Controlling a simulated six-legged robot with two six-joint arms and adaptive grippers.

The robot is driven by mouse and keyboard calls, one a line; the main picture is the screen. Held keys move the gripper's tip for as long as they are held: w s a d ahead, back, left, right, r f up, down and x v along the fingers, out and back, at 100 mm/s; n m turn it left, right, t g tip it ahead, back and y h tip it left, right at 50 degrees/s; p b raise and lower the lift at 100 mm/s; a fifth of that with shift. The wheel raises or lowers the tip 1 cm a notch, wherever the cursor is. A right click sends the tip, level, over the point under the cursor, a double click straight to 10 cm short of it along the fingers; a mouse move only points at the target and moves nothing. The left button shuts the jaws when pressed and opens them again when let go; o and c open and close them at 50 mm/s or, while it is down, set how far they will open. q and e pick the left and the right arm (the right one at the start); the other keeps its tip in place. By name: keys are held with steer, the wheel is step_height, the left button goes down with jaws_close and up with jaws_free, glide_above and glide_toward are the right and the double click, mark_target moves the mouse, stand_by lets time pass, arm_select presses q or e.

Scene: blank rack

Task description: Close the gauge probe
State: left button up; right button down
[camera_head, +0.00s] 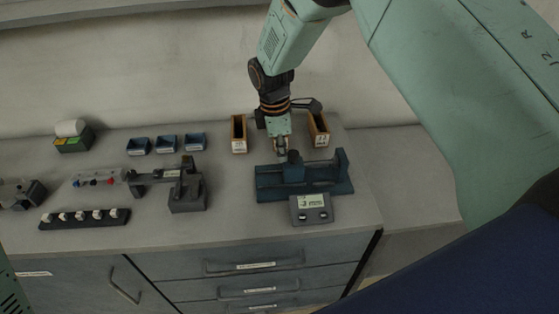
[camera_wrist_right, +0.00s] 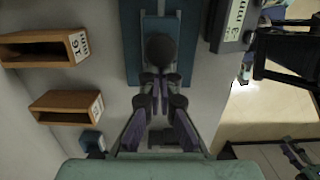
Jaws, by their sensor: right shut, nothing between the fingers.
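The gauge (camera_head: 330,187) is a dark blue bench device with a long base, an upright end block on the right and a sliding carriage with a dark round knob (camera_head: 293,156). My right gripper (camera_head: 281,152) is shut and empty, just behind the knob. In the right wrist view the black knob (camera_wrist_right: 160,47) stands right ahead of the shut fingertips (camera_wrist_right: 160,78); I cannot tell if they touch. A grey display box (camera_head: 311,216) is in front of the gauge. My left gripper is out of view.
Two wooden bins stand behind the gauge, a left one (camera_head: 239,146) and a right one (camera_head: 319,138). Left on the counter are blue bins (camera_head: 167,146), a grey fixture (camera_head: 188,204) and a dark rack of white pieces (camera_head: 85,223). The wall is close behind.

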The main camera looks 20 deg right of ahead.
steer(key=shift+a, duration=0.2)
step_height(320, 180, up, 7)
steer(key=p, duration=0.6)
steer(key=shift+w+a+p, duration=0.15)
steer(key=shift+a+p, duration=0.2)
steer(key=shift+a, duration=0.05)
stand_by(0.3)
